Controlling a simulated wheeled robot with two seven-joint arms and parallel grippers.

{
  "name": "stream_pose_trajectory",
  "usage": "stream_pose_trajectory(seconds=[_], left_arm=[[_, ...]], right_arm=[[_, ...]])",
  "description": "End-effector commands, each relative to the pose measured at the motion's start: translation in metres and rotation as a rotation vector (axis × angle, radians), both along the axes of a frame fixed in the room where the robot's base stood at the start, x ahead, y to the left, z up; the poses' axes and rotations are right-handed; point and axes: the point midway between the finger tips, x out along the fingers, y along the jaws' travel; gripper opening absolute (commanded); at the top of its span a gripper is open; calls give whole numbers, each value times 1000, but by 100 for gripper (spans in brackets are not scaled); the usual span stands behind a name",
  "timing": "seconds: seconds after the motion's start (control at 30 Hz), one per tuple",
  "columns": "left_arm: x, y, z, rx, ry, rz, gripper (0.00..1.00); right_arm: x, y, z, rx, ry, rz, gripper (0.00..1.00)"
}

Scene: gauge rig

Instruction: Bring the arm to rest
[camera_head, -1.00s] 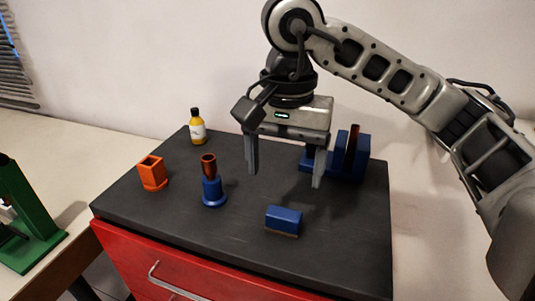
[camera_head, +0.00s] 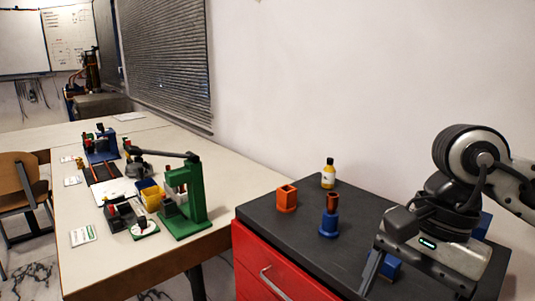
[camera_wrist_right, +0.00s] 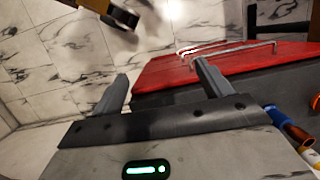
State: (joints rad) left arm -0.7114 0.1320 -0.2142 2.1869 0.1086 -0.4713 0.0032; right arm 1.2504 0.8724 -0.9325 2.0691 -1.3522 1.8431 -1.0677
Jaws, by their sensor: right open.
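My right gripper (camera_head: 415,285) is at the lower right of the head view, over the front right part of the dark cabinet top. Its fingers are apart with nothing between them. In the right wrist view my right gripper (camera_wrist_right: 160,85) also shows both fingers spread, with the red cabinet front and the marble floor beyond them. My left gripper is in neither view.
The dark top (camera_head: 290,225) of the red cabinet (camera_head: 265,265) bears an orange square holder (camera_head: 287,199), a blue stand (camera_head: 329,222) with a brown cylinder, a yellow bottle (camera_head: 328,174) and blue blocks partly behind my gripper. A green press (camera_head: 190,200) stands on the pale table at left.

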Motion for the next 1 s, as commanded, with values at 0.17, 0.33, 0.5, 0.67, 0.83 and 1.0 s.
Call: stream_pose_trajectory(seconds=[0.17,0.33,0.5,0.67,0.83,1.0], left_arm=[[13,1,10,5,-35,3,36],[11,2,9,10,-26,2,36],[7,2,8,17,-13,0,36],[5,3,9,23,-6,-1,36],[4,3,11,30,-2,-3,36],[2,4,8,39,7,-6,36]], right_arm=[[-25,55,-11,244,180,-38,78],[-56,116,0,556,479,-151,78],[-65,167,48,967,1032,-441,78],[-15,162,72,1274,1687,-861,78],[49,113,5,-1417,-2406,1388,78],[49,65,-115,-864,-1880,1180,78]])
